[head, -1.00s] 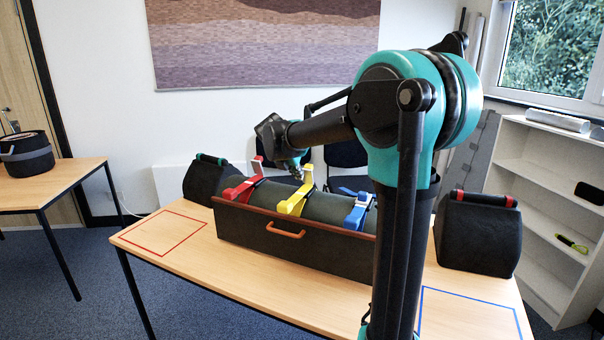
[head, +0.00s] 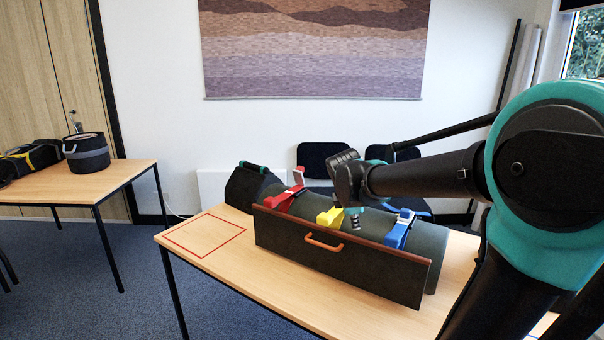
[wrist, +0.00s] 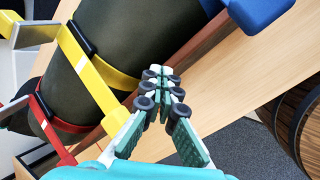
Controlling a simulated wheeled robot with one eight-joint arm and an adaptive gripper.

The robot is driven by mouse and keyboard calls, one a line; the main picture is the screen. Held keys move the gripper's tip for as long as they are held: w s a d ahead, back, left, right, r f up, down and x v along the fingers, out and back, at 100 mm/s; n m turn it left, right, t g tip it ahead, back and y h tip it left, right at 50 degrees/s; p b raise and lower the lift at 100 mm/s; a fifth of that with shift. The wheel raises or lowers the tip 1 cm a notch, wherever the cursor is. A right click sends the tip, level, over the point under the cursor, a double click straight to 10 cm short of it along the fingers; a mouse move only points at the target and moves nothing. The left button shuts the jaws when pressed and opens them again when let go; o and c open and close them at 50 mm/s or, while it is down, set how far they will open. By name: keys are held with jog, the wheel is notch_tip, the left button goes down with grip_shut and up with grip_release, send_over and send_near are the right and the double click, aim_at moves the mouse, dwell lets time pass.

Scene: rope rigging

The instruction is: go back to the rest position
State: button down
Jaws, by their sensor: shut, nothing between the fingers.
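My gripper (head: 356,222) is over the dark green roll (head: 375,222) in the head view, between the yellow strap (head: 331,216) and the blue strap (head: 399,230). In the wrist view its fingertips (wrist: 160,80) are together with nothing between them. A red strap (head: 284,198) crosses the roll farther left. The roll also fills the upper left of the wrist view (wrist: 130,40), with the yellow strap (wrist: 95,70) around it. My wrist hides part of the yellow strap's buckle in the head view.
A dark front panel with an orange handle (head: 323,243) stands before the roll on the wooden table (head: 225,262). A red outlined square (head: 205,235) is bare at left. A black weight (head: 247,187) stands behind it. Chairs (head: 322,158) are behind the table.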

jog(key=s+f+m+y, duration=0.1)
jog(key=s+f+m, duration=0.4)
jog(key=s+m, duration=0.1)
jog(key=s+d+f+m+y, duration=0.1)
jog(key=s+f+m, duration=0.5)
jog(key=s, duration=0.1)
jog(key=s+d+f+m+g+y, duration=0.1)
jog(key=s+f+m, duration=0.4)
jog(key=s+f, duration=0.1)
jog(key=shift+s+d+f+m, duration=0.1)
jog(key=shift+s+f+m, duration=0.1)
jog(key=shift+s+m, duration=0.35)
jog(key=shift+s, duration=0.1)
